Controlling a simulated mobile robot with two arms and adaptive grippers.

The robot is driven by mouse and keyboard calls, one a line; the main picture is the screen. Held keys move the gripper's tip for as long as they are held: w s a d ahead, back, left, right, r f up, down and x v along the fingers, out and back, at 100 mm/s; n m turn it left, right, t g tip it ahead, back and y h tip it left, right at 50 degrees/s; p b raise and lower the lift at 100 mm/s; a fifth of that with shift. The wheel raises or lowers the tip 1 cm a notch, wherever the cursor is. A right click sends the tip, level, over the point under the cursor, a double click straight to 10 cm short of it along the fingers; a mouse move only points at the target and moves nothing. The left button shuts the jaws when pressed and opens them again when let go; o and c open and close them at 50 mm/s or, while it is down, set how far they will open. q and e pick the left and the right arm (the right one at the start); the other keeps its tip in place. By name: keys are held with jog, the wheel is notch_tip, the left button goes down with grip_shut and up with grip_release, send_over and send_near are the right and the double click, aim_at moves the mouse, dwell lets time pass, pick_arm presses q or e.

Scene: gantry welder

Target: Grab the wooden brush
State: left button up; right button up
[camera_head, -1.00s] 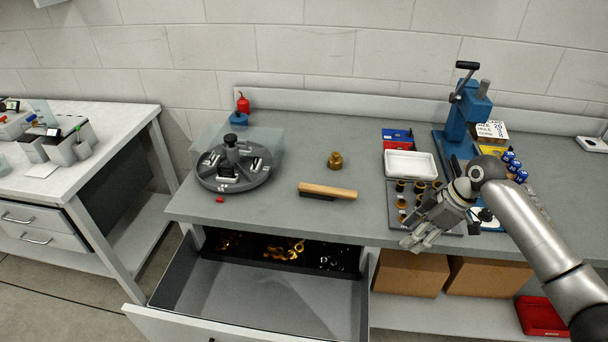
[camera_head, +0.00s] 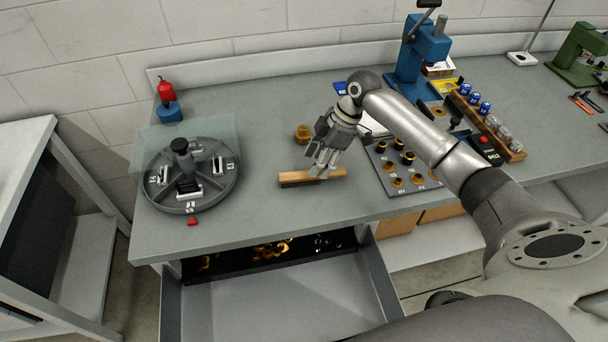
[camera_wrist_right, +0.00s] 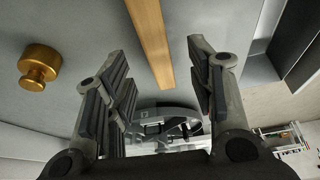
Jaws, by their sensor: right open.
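The wooden brush (camera_head: 297,178) lies on the grey workbench, left of the middle of the head view. Its light wooden back faces up. My right gripper (camera_head: 322,172) is over the brush's right part and hides some of it. In the right wrist view the brush (camera_wrist_right: 151,40) runs between the two open fingers (camera_wrist_right: 165,85), ahead of their tips or beneath them. The fingers are open and hold nothing. I cannot tell whether they touch the brush. My left gripper is in neither view.
A brass knob (camera_head: 303,133) stands just behind the brush; it also shows in the wrist view (camera_wrist_right: 38,66). A round grey carousel (camera_head: 213,195) is to the left. A parts tray (camera_head: 387,178) lies to the right. An open drawer (camera_head: 285,300) sticks out below the bench front.

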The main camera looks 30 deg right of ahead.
aim_at(306, 173)
jog(key=shift+w+a+f, duration=0.2)
jog(key=shift+f, duration=0.15)
jog(key=p+x, duration=0.1)
jog(key=x, duration=0.1)
jog(key=p+x, duration=0.1)
jog(key=x, duration=0.1)
jog(key=shift+w+a, duration=0.15)
jog(key=shift+a, duration=0.25)
jog(key=shift+a+f, duration=0.1)
jog(key=shift+f, duration=0.2)
jog(key=shift+w+f, duration=0.1)
jog(key=shift+f, duration=0.1)
jog(key=shift+c, duration=1)
jog(key=c, duration=0.5)
grip_shut()
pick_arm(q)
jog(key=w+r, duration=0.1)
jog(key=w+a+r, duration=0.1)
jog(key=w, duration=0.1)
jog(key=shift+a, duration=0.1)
